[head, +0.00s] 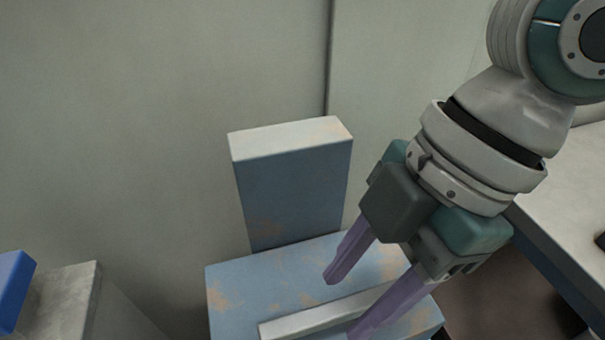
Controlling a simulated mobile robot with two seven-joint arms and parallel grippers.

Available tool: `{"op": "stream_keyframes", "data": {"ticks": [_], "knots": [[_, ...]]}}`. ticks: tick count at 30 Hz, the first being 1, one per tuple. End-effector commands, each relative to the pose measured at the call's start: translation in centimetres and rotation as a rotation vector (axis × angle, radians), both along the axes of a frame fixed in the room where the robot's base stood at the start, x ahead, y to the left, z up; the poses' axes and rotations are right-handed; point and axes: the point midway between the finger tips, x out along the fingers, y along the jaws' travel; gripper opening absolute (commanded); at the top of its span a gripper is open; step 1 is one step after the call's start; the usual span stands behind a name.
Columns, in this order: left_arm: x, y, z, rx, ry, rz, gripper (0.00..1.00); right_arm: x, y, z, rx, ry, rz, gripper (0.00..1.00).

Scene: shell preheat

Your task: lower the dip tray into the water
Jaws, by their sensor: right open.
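My right gripper (350,304) comes in from the upper right with two purple fingers pointing down and left. It is open, one finger on each side of a pale bar (290,323) in this view. The bar lies along the top of a worn blue block (235,285). I cannot tell whether the fingers touch the bar, or whether it belongs to the dip tray. I cannot make out a dip tray or water. My left gripper is not in view.
A worn blue upright slab (295,195) with a pale top stands behind the bar. A grey block (65,295) and a bright blue object (12,290) are at the lower left. A pale counter (565,190) runs along the right. A plain wall (150,110) closes the back.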

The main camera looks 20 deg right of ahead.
Motion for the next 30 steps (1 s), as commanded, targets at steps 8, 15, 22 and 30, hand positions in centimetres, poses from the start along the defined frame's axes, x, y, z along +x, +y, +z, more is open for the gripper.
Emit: {"op": "stream_keyframes", "data": {"ticks": [8, 15, 22, 30], "knots": [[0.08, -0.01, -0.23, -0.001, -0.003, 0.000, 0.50, -0.02, 0.64, -1.60, -0.001, -0.001, 0.000, 0.53], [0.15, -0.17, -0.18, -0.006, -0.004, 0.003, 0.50, -0.02, 0.64, -1.57, -0.001, -0.001, 0.000, 0.46], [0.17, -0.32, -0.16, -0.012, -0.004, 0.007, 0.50, -0.02, 0.63, -1.55, -0.001, -0.001, 0.000, 0.20], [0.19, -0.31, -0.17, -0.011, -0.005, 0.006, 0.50, -0.03, 0.62, -1.54, -0.001, 0.000, 0.000, 0.00]]}}
